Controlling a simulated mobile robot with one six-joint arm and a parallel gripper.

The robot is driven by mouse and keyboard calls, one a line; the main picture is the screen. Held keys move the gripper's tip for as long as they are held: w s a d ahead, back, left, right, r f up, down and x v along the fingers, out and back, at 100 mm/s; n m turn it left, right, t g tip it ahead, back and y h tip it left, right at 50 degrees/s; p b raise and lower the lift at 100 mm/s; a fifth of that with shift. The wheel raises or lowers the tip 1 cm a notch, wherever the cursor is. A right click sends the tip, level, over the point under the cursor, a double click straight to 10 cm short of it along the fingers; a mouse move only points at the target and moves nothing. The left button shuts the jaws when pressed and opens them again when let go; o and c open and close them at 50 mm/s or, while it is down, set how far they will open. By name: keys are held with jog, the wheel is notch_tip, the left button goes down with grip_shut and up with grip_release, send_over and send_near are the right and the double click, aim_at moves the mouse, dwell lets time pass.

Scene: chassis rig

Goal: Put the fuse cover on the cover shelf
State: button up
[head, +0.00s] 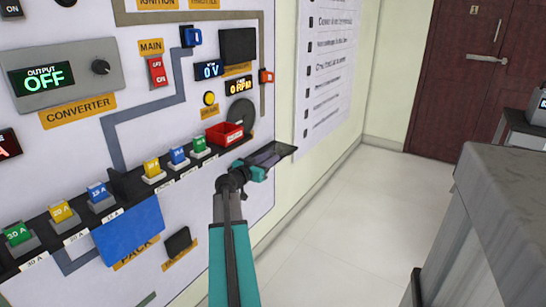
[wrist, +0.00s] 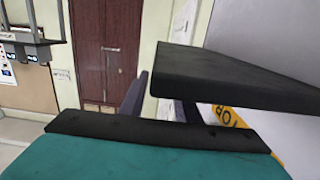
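A red cover-like block (head: 225,134) with a white label sits at the right end of the fuse row in the head view; it looks like the fuse cover. My gripper (head: 274,158) is beside and partly in front of this tray. In the wrist view my gripper (wrist: 160,98) has its two fingers apart, with an empty gap between them. A dark slab (wrist: 235,78), probably the tray, crosses in front of the right finger. Whether they touch cannot be told.
Colored fuses (head: 178,156) stand along a black rail on the white panel (head: 60,135). A blue pack (head: 128,231) and a small black block (head: 178,242) are below. A grey cabinet (head: 500,200) stands at right. The floor (head: 350,210) between is clear.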

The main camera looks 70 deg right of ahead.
jog(key=v, duration=0.9)
jog(key=shift+a, duration=0.1)
dwell(0.6)
jog(key=shift+s, duration=0.1)
